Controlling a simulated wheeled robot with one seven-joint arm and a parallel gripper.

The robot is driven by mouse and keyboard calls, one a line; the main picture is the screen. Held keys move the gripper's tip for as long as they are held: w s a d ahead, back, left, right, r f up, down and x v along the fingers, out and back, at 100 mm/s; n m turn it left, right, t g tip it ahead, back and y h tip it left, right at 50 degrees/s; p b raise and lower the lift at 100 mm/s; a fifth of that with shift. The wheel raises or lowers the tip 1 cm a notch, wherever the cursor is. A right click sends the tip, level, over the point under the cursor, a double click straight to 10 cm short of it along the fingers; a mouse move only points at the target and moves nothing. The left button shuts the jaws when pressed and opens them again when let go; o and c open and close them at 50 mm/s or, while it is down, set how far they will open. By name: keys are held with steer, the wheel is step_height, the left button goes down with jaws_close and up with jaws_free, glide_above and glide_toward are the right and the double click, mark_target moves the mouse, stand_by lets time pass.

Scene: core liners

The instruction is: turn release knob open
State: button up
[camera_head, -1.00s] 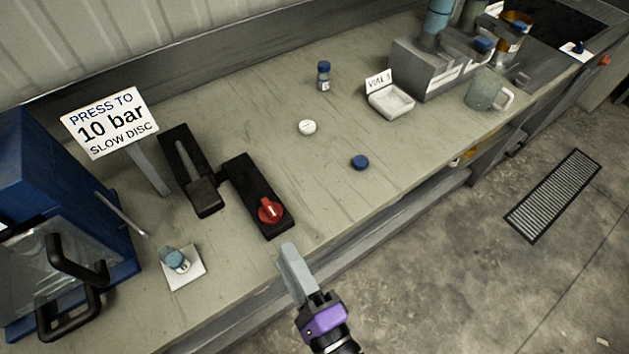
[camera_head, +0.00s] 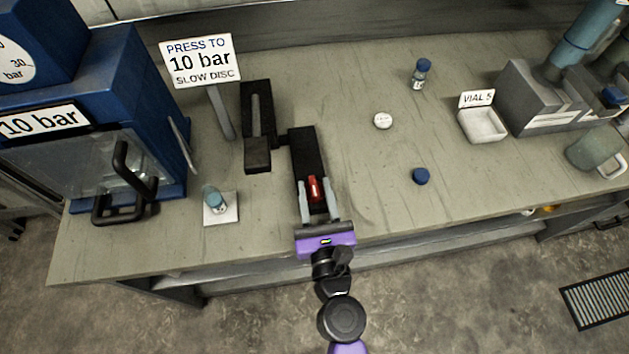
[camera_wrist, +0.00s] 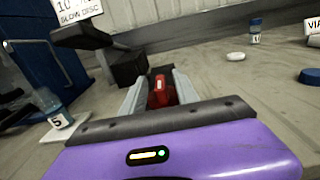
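The red release knob (camera_head: 314,188) sits at the near end of a black block (camera_head: 307,150) on the bench. My gripper (camera_head: 318,196) is at the bench's front edge, with its two grey fingers apart, one on each side of the knob. In the wrist view the red knob (camera_wrist: 161,92) stands between the fingers (camera_wrist: 156,92), with its lower part hidden behind the purple gripper body. Some space shows between the fingers and the knob; I cannot tell whether either one touches it.
A black slider block (camera_head: 257,150) stands left of the knob block. A vial on a white pad (camera_head: 234,208) and the blue press (camera_head: 110,110) are farther left. A white disc (camera_head: 382,121), a blue cap (camera_head: 420,176) and a blue-capped bottle (camera_head: 420,75) are right, with clear bench between.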

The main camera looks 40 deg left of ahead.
steer(key=shift+x, duration=0.9)
steer(key=shift+s, duration=0.1)
steer(key=shift+c, duration=0.5)
jaws_close()
